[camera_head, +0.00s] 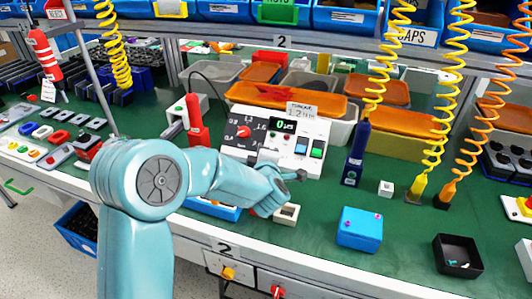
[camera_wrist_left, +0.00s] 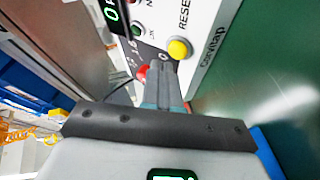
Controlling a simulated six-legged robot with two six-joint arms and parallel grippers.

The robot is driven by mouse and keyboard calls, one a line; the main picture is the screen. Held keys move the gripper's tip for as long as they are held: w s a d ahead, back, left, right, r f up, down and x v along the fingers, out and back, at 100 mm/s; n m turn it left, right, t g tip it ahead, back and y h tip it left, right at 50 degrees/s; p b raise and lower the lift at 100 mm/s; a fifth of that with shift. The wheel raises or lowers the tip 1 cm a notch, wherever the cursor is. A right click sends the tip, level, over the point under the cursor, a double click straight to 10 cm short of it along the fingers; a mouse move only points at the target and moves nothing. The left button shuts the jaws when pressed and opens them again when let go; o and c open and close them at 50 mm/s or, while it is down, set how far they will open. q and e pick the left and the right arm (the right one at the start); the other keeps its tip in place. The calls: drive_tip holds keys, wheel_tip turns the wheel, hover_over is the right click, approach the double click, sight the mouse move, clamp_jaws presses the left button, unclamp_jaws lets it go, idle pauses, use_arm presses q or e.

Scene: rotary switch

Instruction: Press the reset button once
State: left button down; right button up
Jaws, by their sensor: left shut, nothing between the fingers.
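The white control box (camera_head: 262,152) stands on the green bench in the head view, with a red knob (camera_head: 243,131) and a green-lit display (camera_head: 283,124). In the left wrist view the round yellow reset button (camera_wrist_left: 179,49) sits on the panel beside the word RESET. I cannot make it out in the head view. My left gripper (camera_head: 302,175) is at the box's lower front edge. In the left wrist view its fingers (camera_wrist_left: 161,66) are shut and empty, their tips just below and left of the button. I cannot tell whether they touch it. My right gripper is in neither view.
A blue box (camera_head: 360,229) and a black tray (camera_head: 457,256) are on the bench to the right. A small white block with a socket (camera_head: 286,214) is near my gripper.

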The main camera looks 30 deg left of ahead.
use_arm(q)
drive_tip(key=s+r, duration=0.1)
drive_tip(key=s+r+p, duration=0.1)
drive_tip(key=s+r, duration=0.1)
drive_tip(key=shift+s+d+r, duration=0.2)
drive_tip(key=shift+s+d, duration=0.05)
drive_tip(key=shift+d, duration=0.1)
idle(0.3)
idle(0.8)
